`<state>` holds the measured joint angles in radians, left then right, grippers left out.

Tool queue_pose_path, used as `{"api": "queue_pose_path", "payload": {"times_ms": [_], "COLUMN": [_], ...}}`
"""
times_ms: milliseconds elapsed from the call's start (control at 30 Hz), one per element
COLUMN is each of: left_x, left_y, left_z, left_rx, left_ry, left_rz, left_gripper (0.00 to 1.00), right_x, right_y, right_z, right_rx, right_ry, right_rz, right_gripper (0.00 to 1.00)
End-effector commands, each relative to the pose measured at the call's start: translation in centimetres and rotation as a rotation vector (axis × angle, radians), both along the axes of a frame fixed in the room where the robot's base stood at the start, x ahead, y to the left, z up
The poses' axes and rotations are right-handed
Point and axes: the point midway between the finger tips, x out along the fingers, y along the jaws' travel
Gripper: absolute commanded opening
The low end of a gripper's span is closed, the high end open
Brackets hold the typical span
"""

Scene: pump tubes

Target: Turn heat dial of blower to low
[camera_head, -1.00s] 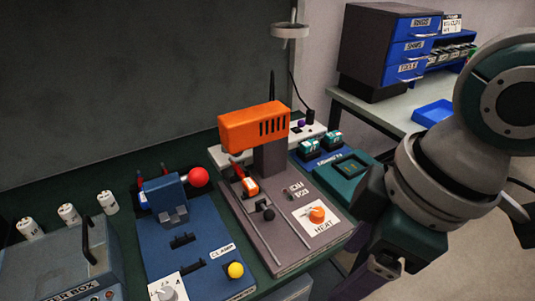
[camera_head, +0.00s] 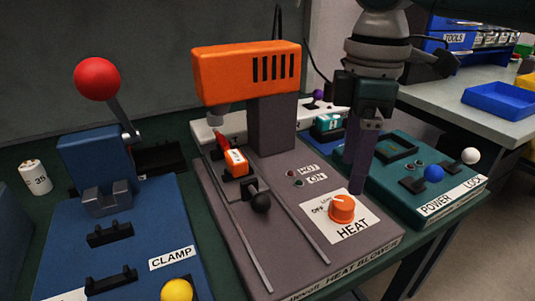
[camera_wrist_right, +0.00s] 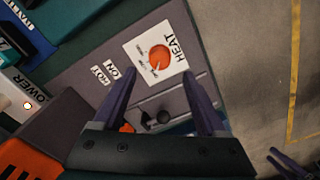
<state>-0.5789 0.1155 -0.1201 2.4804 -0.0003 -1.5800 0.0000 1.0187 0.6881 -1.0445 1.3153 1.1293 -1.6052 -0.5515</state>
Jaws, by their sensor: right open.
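The heat blower (camera_head: 325,235) is a grey base with an orange blower head (camera_head: 247,75). Its orange heat dial (camera_head: 341,208) sits on a white plate marked HEAT, with OFF and LOW lettering at its upper left. Its exact setting is too small to tell. My right gripper (camera_head: 357,192) points down just behind and right of the dial, above the panel, apart from it. In the right wrist view the dial (camera_wrist_right: 160,58) shows ahead of the open, empty fingers (camera_wrist_right: 160,76), near the middle between them.
A black-knobbed lever (camera_head: 261,202) stands left of the dial. The blue clamp unit (camera_head: 125,240) with a red-ball lever (camera_head: 97,79) is at left. The teal power unit (camera_head: 447,180) with blue and white knobs is close on the right. A blue tray (camera_head: 497,102) lies on the back table.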

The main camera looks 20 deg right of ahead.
Motion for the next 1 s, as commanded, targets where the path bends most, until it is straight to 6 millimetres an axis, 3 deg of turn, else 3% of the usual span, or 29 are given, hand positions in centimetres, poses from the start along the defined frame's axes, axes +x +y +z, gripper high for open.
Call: {"api": "queue_pose_path", "payload": {"times_ms": [100, 300, 700, 1000], "left_x": [0.0, 0.0, -0.1, -0.1], "left_y": [0.0, 0.1, 0.2, 0.2], "left_z": [-0.7, -1.4, -1.5, -1.6], "left_rx": [0.001, 0.003, 0.009, 0.008], "left_ry": [0.001, 0.002, 0.002, 0.002], "left_rz": [0.000, -0.001, -0.006, -0.005], "left_gripper": [0.50, 0.50, 0.50, 0.50], "right_x": [-0.1, 0.0, 0.0, 0.0], "right_y": [0.1, 0.1, 0.1, 0.1], "right_z": [-2.7, -5.7, -6.8, -6.7], "right_rx": [0.001, 0.000, 0.000, 0.000], "right_ry": [0.003, 0.001, -0.001, -0.001], "right_rz": [0.000, 0.000, 0.001, 0.001], "right_gripper": [0.74, 0.74, 0.74, 0.43]}}
